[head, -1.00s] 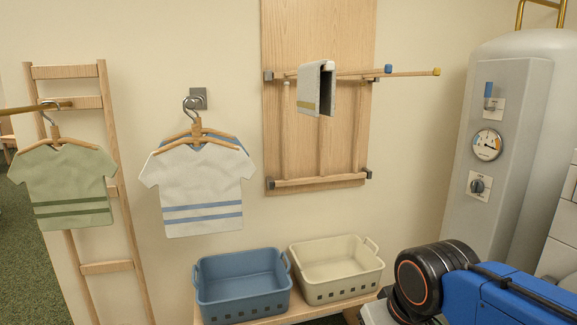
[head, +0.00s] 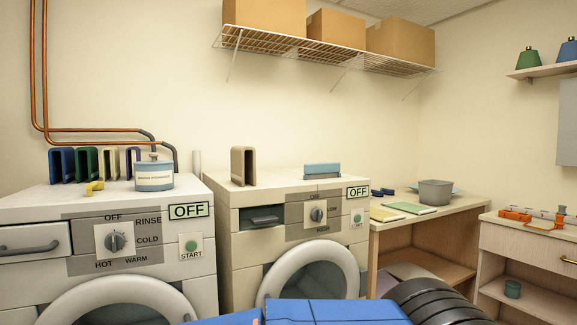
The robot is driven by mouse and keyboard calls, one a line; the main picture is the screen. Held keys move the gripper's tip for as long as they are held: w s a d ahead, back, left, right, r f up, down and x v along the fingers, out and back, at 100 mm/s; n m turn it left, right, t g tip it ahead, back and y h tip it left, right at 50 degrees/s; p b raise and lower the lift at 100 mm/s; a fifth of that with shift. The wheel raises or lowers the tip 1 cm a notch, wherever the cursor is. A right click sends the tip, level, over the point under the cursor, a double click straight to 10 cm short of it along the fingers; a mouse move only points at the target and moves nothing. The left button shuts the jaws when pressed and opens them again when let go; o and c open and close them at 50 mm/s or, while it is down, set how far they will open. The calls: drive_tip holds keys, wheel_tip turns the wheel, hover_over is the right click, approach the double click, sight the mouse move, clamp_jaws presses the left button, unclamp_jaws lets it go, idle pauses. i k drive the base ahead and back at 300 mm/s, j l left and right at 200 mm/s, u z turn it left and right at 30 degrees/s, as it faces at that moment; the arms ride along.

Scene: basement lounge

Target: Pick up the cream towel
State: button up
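Two upright folded cloth-like pieces are beige or cream. One, grey-beige (head: 243,166), stands alone on the left part of the right-hand machine's top. Another, paler cream piece (head: 108,163) stands in a row on the left-hand machine, between a green piece (head: 87,164) and a navy one (head: 132,160). I cannot tell which is the cream towel. My gripper is out of view. Only blue and black parts of my arm show along the bottom edge.
The washer (head: 105,255) and dryer (head: 290,240) have round doors. A detergent tub (head: 154,174), yellow piece (head: 95,187) and blue-grey box (head: 322,170) stand on top. A wooden table (head: 440,215) holds a grey bin (head: 435,191). A wire shelf (head: 330,56) with boxes hangs above.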

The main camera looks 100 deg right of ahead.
sight(243, 159)
drive_tip(key=z, duration=2.7)
